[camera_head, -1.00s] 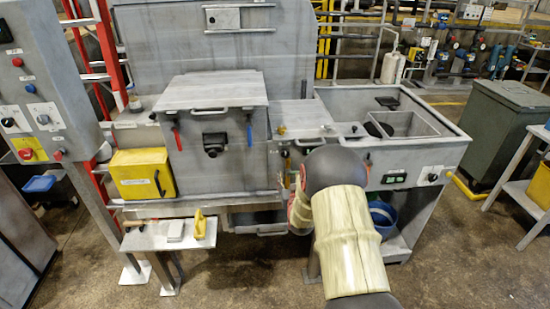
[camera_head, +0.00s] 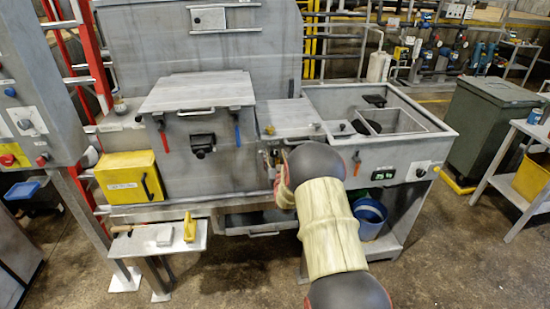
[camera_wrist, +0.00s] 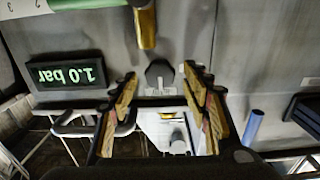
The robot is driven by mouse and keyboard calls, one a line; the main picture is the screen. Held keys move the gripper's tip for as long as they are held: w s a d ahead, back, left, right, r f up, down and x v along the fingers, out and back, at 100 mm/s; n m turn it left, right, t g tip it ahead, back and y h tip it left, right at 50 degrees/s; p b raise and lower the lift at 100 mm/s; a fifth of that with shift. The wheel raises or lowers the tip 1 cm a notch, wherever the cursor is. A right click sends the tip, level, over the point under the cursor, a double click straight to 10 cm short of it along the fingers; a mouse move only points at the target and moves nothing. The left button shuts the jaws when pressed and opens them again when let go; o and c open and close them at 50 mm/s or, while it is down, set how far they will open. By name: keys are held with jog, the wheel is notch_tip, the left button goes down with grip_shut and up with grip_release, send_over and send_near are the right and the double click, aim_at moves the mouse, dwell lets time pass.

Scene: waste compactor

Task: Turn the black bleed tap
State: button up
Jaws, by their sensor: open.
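A small black hexagonal knob (camera_wrist: 159,73), which looks like the black bleed tap, shows in the wrist view just below a brass cylinder (camera_wrist: 146,28). A short light-grey piece sits beside it. My gripper (camera_wrist: 160,82) is open, one tan finger to each side of the knob in the picture. I cannot tell whether the fingers reach around it or touch it. A green display (camera_wrist: 67,75) reading 1.0 bar, upside down, is left of the knob. In the head view my arm hides the tap and most of my gripper; the display (camera_head: 384,174) shows right of my arm.
A blue lever (camera_wrist: 253,127) is right of my gripper in the wrist view. A metal sink (camera_head: 440,138) and a blue bucket (camera_head: 369,219) stand right of my arm. A small shelf (camera_head: 150,240) juts out at the lower left. The floor in front is clear.

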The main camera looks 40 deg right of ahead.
jog(key=c, duration=0.4)
jog(key=c, duration=0.7)
